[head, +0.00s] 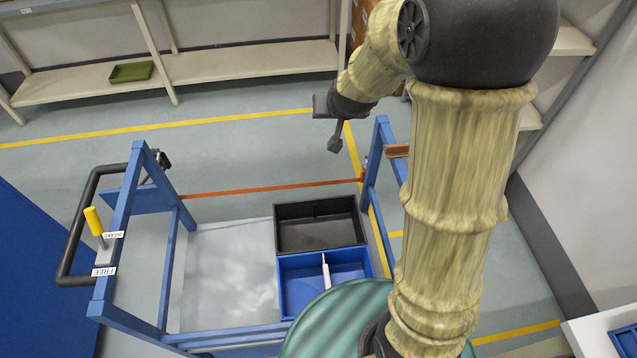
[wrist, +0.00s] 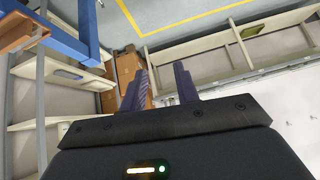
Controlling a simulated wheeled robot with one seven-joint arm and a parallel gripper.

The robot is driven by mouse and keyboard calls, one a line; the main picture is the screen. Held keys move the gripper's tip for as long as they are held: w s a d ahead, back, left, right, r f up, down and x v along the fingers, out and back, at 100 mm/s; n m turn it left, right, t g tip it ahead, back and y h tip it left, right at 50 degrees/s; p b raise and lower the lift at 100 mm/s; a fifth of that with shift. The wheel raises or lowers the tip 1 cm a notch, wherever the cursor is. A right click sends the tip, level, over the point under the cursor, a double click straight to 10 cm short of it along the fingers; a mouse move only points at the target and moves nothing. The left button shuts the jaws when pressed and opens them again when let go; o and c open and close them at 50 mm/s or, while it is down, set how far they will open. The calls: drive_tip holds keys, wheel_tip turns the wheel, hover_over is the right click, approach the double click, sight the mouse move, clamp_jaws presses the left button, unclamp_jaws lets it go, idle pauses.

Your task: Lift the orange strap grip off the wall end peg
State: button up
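The orange strap (head: 270,188) runs straight across the blue frame, from the left post to the right post in the head view. Its right end, with a small reddish grip (head: 362,176), meets the right blue post (head: 375,150). The peg there is too small to make out. My gripper (head: 335,145) hangs above and left of that end, apart from it. In the wrist view my gripper (wrist: 160,80) has its two fingers spread with nothing between them. The blue post (wrist: 75,42) shows at that view's upper left; the strap and grip do not show clearly there.
A brown channel (head: 397,150) sticks out right of the post; it also shows in the wrist view (wrist: 22,32). Below the strap are a black bin (head: 318,250) and a blue bin (head: 300,290). A yellow-topped lever (head: 94,222) stands left. Shelves (head: 240,64) line the back.

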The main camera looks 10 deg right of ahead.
drive_tip(key=w+d+f+m+t+h+b, duration=0.1)
drive_tip(key=w+f+m+t+h+b, duration=0.35)
drive_tip(key=w, duration=0.75)
drive_tip(key=w+f+m+t+h+b, duration=0.1)
drive_tip(key=w+f+m+h+b, duration=0.2)
drive_tip(key=w+f+h+b, duration=0.55)
drive_tip(key=s+a+f+m+g+h+b, duration=0.1)
drive_tip(key=s+f+m+g+h+b, duration=0.1)
drive_tip(key=f+g+b, duration=0.5)
drive_tip(key=s+a+f+m+g+h+b, duration=0.1)
drive_tip(key=s+f+m+g+h+b, duration=0.2)
drive_tip(key=f, duration=1.7)
drive_tip(key=s+m+g+b, duration=0.2)
drive_tip(key=m+g+b, duration=0.1)
drive_tip(key=m+b, duration=0.1)
drive_tip(key=shift+a+f+g, duration=0.25)
drive_tip(key=shift+a+g, duration=0.1)
drive_tip(key=shift+m, duration=0.25)
